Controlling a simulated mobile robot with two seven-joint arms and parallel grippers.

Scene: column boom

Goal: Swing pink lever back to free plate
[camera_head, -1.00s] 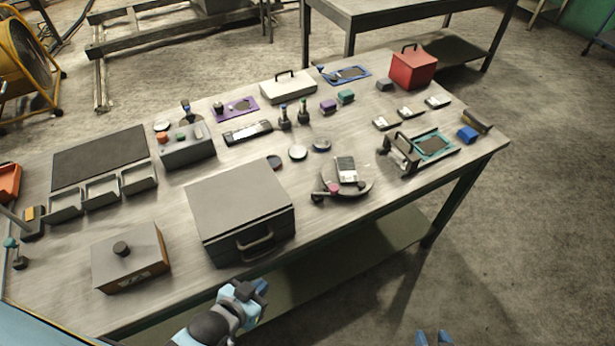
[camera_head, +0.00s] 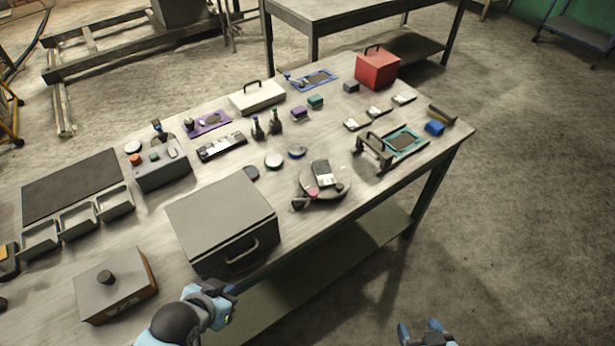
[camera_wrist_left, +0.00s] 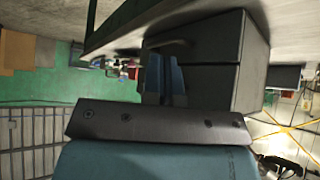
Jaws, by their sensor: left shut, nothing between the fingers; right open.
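The pink lever knob (camera_head: 313,193) is at the front left edge of a round grey disc (camera_head: 340,190) on the table. A dark and white plate (camera_head: 322,172) lies on the disc behind the knob; whether the lever clamps it is too small to tell. My left gripper (camera_head: 222,293) is shut and empty in front of the table's front edge, left of the disc. In the left wrist view its fingers (camera_wrist_left: 163,80) are together in front of a grey case. My right gripper (camera_head: 426,331) is open and empty at the bottom, well apart from the disc.
A grey handled case (camera_head: 222,217) stands on the table left of the disc, near my left gripper. A teal-framed fixture with a handle (camera_head: 403,139) is right of the disc. Small round pucks (camera_head: 273,161) lie behind left. The tabletop directly in front of the disc is clear.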

